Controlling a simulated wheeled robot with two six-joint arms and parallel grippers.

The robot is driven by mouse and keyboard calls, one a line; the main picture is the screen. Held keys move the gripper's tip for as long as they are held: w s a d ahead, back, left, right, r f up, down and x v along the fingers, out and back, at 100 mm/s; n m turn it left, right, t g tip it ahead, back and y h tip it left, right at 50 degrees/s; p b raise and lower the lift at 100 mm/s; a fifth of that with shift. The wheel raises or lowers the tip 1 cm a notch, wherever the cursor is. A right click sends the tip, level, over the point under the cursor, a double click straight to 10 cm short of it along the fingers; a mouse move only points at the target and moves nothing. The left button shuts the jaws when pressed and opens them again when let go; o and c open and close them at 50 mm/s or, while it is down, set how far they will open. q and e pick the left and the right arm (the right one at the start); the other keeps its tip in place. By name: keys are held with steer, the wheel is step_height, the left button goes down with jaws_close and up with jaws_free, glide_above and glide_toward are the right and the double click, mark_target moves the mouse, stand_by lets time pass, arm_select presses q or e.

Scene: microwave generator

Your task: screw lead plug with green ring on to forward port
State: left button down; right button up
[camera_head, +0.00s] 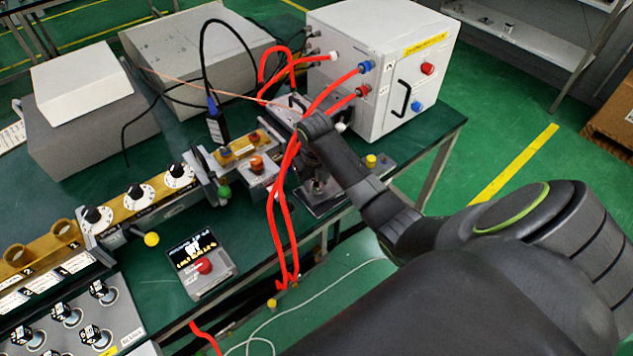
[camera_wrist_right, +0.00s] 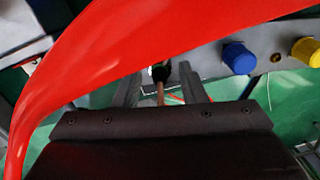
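My right gripper (camera_wrist_right: 161,74) shows in the right wrist view with its two grey fingers apart. A small dark piece with a thin copper-coloured stem lies between or beyond the fingertips, and I see no finger touching it. In the head view my right arm reaches in from the lower right to the front of the white box, and its fingers are hard to make out there. Red leads (camera_head: 274,215) hang beside the wrist. The white box (camera_head: 350,35) carries lead plugs with white, blue and red ends. I cannot make out a green ring or the forward port. My left gripper is not in view.
A blue cap (camera_wrist_right: 238,57) and a yellow cap (camera_wrist_right: 306,50) sit on a grey rail in the wrist view. A wide red lead (camera_wrist_right: 90,60) crosses close to that camera. A waveguide bench (camera_head: 135,205) and a red-button box (camera_head: 200,265) occupy the green table.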

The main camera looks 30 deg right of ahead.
mark_target(316, 182)
jaws_close()
stand_by(0.3)
steer(key=shift+r, duration=0.1)
steer(key=shift+s+a+r+p, duration=0.1)
steer(key=shift+r+p, duration=1.35)
steer(key=shift+p, duration=0.25)
steer(key=shift+s+a+r+p, duration=0.1)
steer(key=shift+r+p, duration=1.35)
steer(key=shift+p, duration=0.2)
steer(key=shift+r, duration=0.1)
step_height(316, 182, up, 4)
steer(key=p, duration=0.5)
steer(key=shift+s, duration=0.1)
